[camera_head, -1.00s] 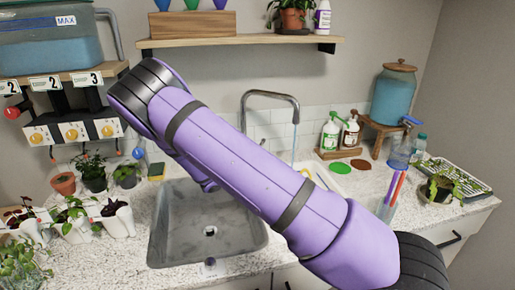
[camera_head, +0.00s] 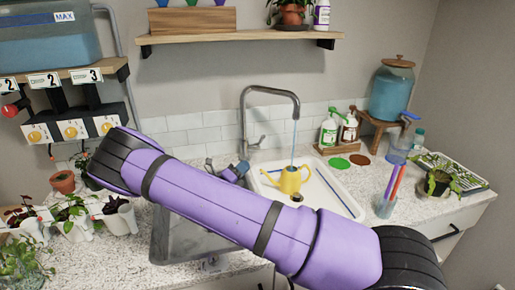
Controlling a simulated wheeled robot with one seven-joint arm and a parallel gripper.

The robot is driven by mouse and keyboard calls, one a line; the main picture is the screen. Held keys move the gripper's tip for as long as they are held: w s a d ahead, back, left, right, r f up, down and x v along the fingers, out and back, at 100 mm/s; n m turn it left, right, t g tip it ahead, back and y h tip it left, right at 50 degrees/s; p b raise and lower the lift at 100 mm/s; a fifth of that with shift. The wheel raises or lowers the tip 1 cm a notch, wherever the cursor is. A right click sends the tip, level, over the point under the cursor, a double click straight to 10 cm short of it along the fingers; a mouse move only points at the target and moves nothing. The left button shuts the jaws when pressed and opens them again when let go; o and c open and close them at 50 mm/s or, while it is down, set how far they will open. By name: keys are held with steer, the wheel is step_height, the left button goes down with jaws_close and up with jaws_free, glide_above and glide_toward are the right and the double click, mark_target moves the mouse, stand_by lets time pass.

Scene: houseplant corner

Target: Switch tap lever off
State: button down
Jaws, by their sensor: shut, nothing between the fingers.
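The grey gooseneck tap (camera_head: 270,91) stands behind the sinks, with its spout over the right, white basin. A thin blue stream of water (camera_head: 294,140) falls from the spout toward a yellow watering can (camera_head: 289,181) in that basin. The small tap lever (camera_head: 258,142) sticks out to the right near the base of the tap. My gripper (camera_head: 243,166) is shut and empty, just in front of and below the tap base, apart from the lever as far as I can tell. My purple arm hides part of the gripper's wrist and the grey sink.
The grey sink (camera_head: 170,235) lies left of the white basin (camera_head: 330,190). Potted plants (camera_head: 75,217) stand on the left counter.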

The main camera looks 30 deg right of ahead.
steer(key=shift+w+a+r+x, duration=0.2)
steer(key=shift+w+x, duration=0.25)
steer(key=shift+x, duration=1.7)
steer(key=shift+w+a+r+x, duration=0.15)
steer(key=shift+w+x, duration=0.25)
steer(key=shift+x, duration=1.7)
steer(key=shift+w+a+r+x, duration=0.2)
steer(key=shift+w+x, duration=0.25)
steer(key=shift+x, duration=1.7)
step_height(320, 180, up, 5)
steer(key=n+y, duration=0.3)
steer(key=n, duration=0.2)
glide_above(261, 142)
steer(key=w, duration=0.3)
steer(key=shift+a, duration=0.3)
steer(key=shift+r, duration=0.1)
